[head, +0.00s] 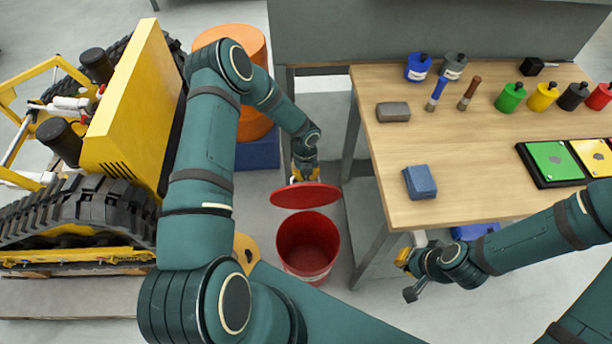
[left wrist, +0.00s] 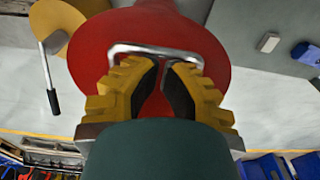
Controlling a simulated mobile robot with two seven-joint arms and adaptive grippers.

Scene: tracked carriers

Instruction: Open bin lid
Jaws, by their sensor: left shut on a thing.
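The red lid (head: 305,195) is apart from the red bin (head: 307,245) and hangs above its far rim, tilted. The bin stands on the floor with its mouth open, and its inside looks empty. My left gripper (head: 305,173) is at the lid's far side. In the left wrist view the yellow fingers of my left gripper (left wrist: 162,90) are shut on the lid's metal handle (left wrist: 155,52), with the red lid (left wrist: 200,35) behind it. My right gripper (head: 406,268) is beside the table's near left corner, away from the bin. Its fingers are too small to read.
A wooden table (head: 450,160) right of the bin holds several bottles, a blue block (head: 419,182), a grey block (head: 393,111) and a dark tray (head: 535,165). A yellow tracked machine (head: 130,120) stands left. An orange drum (head: 250,45) stands behind my left arm.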

